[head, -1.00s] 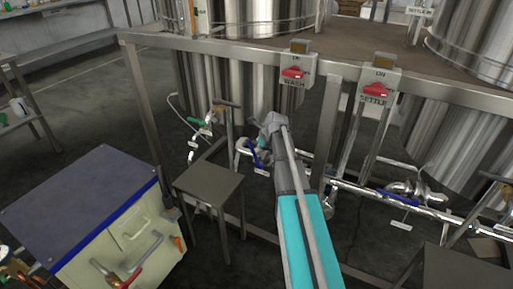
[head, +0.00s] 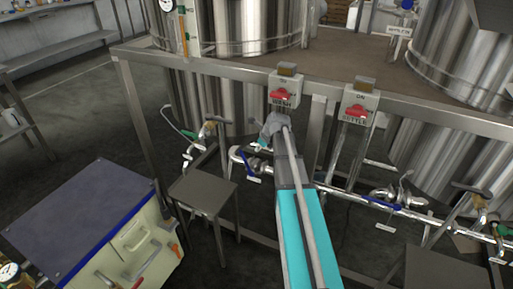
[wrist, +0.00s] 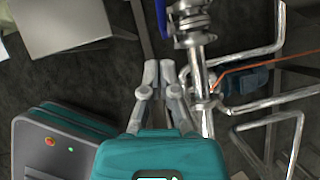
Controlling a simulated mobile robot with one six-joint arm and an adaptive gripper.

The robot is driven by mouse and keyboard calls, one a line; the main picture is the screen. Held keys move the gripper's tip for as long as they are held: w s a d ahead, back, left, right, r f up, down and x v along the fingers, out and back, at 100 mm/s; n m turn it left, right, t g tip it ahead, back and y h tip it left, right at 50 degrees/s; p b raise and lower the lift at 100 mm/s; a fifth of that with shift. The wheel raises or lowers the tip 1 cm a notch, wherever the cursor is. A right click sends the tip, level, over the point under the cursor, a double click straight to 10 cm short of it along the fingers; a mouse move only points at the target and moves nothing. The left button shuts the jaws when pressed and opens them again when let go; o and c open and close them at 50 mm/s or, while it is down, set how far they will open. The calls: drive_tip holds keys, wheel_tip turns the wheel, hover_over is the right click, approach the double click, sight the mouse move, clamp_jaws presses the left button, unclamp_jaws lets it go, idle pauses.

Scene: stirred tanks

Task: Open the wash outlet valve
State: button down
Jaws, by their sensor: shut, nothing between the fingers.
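The wash outlet valve is on the steel pipe below the tank behind the WASH switch box. Its blue lever (head: 248,168) shows just left of my arm, slanting down to the right, with a pale tag below it. In the wrist view, part of the blue lever (wrist: 161,16) shows at the top edge beside the steel pipe fittings. My gripper (wrist: 159,66) has its fingertips together with nothing between them. It is below and left of the valve fittings in that view, apart from the lever. In the head view my arm's wrist largely hides the fingers.
The WASH switch box (head: 286,91) and SETTLE switch box (head: 360,104) hang on the steel frame above. A small grey table (head: 203,190) stands left of the valve. A second blue-lever valve (head: 382,203) is further right. A blue-topped cabinet (head: 80,212) stands front left.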

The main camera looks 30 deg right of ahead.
drive_tip(key=shift+p+v, duration=0.7)
drive_tip(key=shift+v, duration=0.35)
drive_tip(key=shift+a+r, duration=0.1)
